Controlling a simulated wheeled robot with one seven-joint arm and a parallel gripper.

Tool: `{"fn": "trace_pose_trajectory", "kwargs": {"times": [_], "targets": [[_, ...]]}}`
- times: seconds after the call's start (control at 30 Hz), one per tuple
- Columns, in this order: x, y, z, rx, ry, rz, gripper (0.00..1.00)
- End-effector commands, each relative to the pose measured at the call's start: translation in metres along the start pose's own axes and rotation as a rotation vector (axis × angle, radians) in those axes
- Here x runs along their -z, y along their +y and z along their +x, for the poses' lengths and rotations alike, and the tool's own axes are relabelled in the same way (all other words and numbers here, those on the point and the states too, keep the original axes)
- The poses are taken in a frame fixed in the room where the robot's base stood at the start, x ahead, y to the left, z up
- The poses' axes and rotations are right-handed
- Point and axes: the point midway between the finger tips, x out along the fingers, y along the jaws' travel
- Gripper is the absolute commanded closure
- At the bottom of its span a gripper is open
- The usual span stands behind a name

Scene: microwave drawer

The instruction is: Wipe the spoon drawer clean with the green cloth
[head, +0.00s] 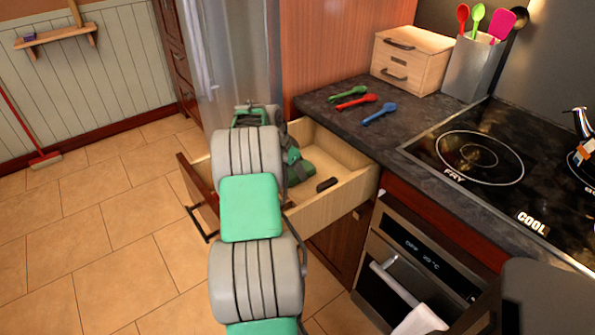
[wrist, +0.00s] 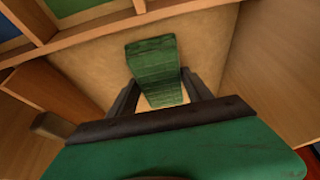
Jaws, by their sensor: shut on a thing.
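The spoon drawer (head: 345,192) is a pale wooden drawer pulled out below the dark counter. My gripper (wrist: 160,92) reaches down into it and is shut on the green cloth (wrist: 153,62). In the wrist view the cloth looks like a folded, striped green strip between the dark fingers, over the pale drawer floor (wrist: 95,72). I cannot tell whether it presses on the floor.
Green (head: 348,94), red (head: 357,102) and blue (head: 380,113) spoons lie on the counter (head: 405,105). A small dark brown block (head: 327,184) sits in the drawer. A wooden box (head: 412,60), a utensil holder (head: 470,68) and a stove (head: 480,158) are to the right.

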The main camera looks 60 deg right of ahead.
Motion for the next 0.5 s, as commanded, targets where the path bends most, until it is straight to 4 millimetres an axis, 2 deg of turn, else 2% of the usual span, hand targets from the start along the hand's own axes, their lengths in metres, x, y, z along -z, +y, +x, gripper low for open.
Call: {"fn": "trace_pose_trajectory", "kwargs": {"times": [0.5], "targets": [[-0.002, -0.030, 0.002, -0.001, -0.001, -0.002, 0.74]]}}
